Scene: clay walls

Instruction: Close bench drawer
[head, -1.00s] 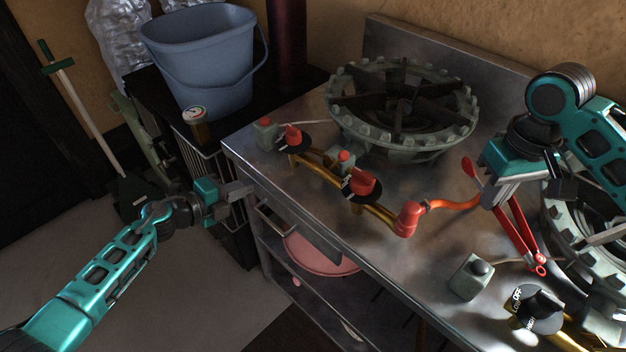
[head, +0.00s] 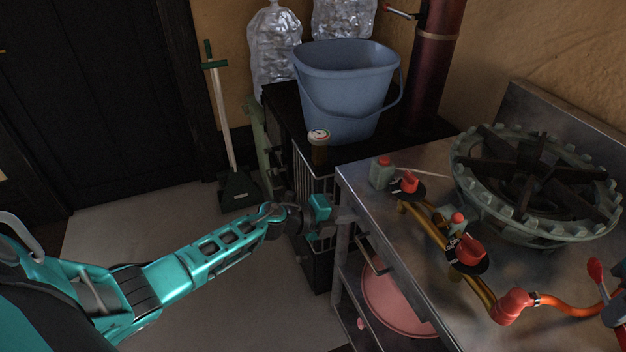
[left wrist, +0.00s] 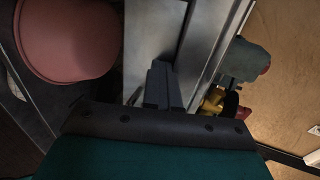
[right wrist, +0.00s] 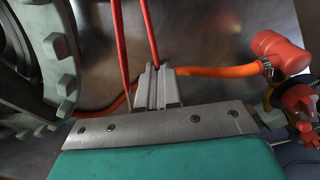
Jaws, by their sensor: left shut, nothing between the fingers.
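The bench drawer (head: 392,272) is a grey metal front with a bar handle (head: 375,258) under the left part of the metal bench top. I cannot tell how far it stands out. My left gripper (head: 345,214) is at the bench's near left corner, by the drawer's left end. In the left wrist view its shut, empty fingers (left wrist: 163,85) lie over the metal front; contact is unclear. My right gripper (right wrist: 157,85) is over the bench top, its fingers close together at the red tongs (right wrist: 151,30). Whether they hold a leg is unclear.
A pink basin (head: 395,298) stands on the shelf below the drawer. A burner (head: 535,185), brass pipe with red valves (head: 470,252) and orange hose (head: 568,305) occupy the bench top. A blue bucket (head: 345,85) stands on the dark cabinet behind. The floor (head: 120,235) at left is clear.

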